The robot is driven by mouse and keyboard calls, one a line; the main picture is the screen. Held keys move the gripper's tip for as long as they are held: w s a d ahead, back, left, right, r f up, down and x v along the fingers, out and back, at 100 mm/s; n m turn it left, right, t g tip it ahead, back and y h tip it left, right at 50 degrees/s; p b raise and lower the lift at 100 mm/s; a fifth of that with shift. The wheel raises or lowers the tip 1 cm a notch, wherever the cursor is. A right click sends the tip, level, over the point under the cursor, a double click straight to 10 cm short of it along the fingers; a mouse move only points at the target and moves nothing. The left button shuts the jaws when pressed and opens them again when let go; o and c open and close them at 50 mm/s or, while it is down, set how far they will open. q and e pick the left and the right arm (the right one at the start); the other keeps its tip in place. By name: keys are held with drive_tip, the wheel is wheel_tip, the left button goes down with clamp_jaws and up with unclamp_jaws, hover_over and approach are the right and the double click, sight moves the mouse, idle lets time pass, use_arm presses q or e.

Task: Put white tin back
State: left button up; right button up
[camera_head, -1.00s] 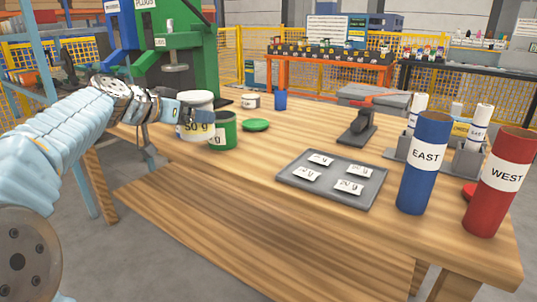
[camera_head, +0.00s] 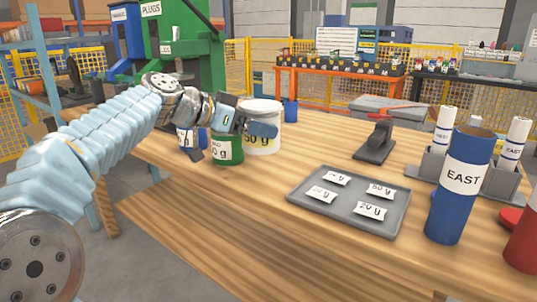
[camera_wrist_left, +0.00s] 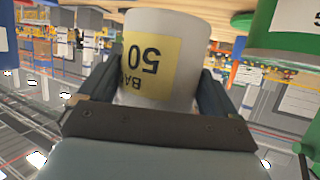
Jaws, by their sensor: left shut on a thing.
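The white tin (camera_head: 263,112) with a yellow "50 g" label is upright near the table's far left side, just right of the green tin (camera_head: 228,150) and partly behind it. My left gripper (camera_head: 246,127) is shut on the white tin, with a finger across its front. In the left wrist view the white tin (camera_wrist_left: 165,65) fills the space between the two fingers, its label upside down in the picture. The green tin (camera_wrist_left: 285,28) is at the upper right there. I cannot tell if the white tin touches the table. My right gripper is not in view.
A grey tray (camera_head: 300,200) with several white packets lies mid-table. A blue EAST tube (camera_head: 452,215) and a red tube (camera_head: 525,240) stand at right. A blue cup (camera_head: 290,112) is behind the white tin.

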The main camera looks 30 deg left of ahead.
sight(268, 151)
use_arm(q)
drive_tip(key=f, duration=0.1)
drive_tip(key=w+d+f, duration=0.1)
drive_tip(key=f, duration=0.1)
drive_tip(key=shift+w+d, duration=0.3)
drive_tip(key=shift+d, duration=0.1)
drive_tip(key=shift+w+d+f, duration=0.15)
drive_tip(key=shift+f, duration=0.8)
drive_tip(key=shift+w+d+f, duration=0.1)
drive_tip(key=shift+d+f, duration=0.05)
drive_tip(key=shift+f, duration=0.8)
drive_tip(key=shift+c, duration=0.8)
drive_tip(key=shift+f+b, duration=0.15)
drive_tip(key=shift+b, duration=0.3)
drive_tip(key=o, duration=1)
drive_tip(key=shift+r+p, duration=0.25)
drive_tip(key=shift+p, duration=0.1)
drive_tip(key=b+v, duration=0.1)
drive_tip(key=v, duration=1.1)
